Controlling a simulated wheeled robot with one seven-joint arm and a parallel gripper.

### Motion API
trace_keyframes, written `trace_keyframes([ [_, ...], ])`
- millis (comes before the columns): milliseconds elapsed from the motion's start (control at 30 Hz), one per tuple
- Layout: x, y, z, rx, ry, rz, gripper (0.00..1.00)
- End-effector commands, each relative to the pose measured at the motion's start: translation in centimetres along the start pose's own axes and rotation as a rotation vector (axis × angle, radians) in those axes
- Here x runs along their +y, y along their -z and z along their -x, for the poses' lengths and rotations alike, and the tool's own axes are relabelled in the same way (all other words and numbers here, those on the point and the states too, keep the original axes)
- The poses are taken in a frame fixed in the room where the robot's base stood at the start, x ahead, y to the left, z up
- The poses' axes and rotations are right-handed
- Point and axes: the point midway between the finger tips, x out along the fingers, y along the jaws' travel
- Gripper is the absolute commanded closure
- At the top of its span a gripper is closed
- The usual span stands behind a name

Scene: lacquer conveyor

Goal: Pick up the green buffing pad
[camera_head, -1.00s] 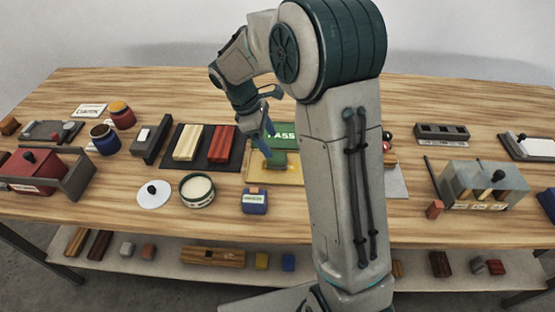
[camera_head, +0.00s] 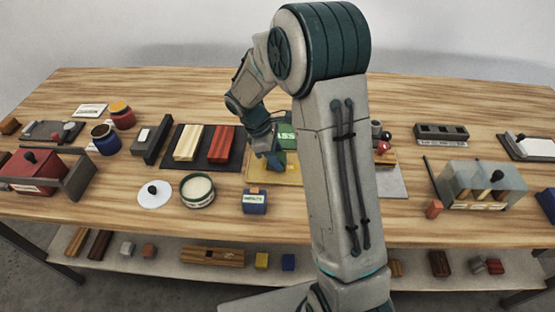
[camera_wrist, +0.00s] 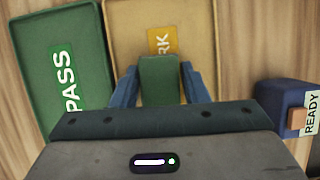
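The green buffing pad (camera_wrist: 160,80) is a small block over the yellow tray (camera_wrist: 205,30) in the wrist view. My gripper (camera_wrist: 160,82) is lowered around it, with one blue finger on each side. The fingers stand apart and very close to the pad's sides; firm contact cannot be made out. In the head view my gripper (camera_head: 275,160) is down at the yellow tray (camera_head: 290,178), and the fingers and arm mostly hide the pad.
A green PASS tray (camera_wrist: 65,70) lies beside the yellow tray. A blue block marked READY (camera_wrist: 285,105) stands on the other side; it also shows in the head view (camera_head: 255,203). A round tin (camera_head: 197,190) and dark board (camera_head: 205,158) are to the left.

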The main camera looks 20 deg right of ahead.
Motion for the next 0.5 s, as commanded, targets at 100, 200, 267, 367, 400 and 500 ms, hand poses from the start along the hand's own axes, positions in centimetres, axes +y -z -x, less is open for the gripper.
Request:
trace_keyframes([
  [100,0.0,0.0,0.02,0.0,0.0,0.0,0.83],
  [200,0.0,0.0,0.04,0.0,0.0,0.0,0.83],
  [267,0.0,0.0,0.04,0.0,0.0,0.0,0.83],
  [367,0.0,-0.02,0.09,0.0,0.0,0.0,0.83],
  [400,0.01,-0.05,0.17,0.0,-0.001,0.0,0.83],
  [500,0.04,-0.25,0.63,0.0,-0.001,-0.002,0.83],
])
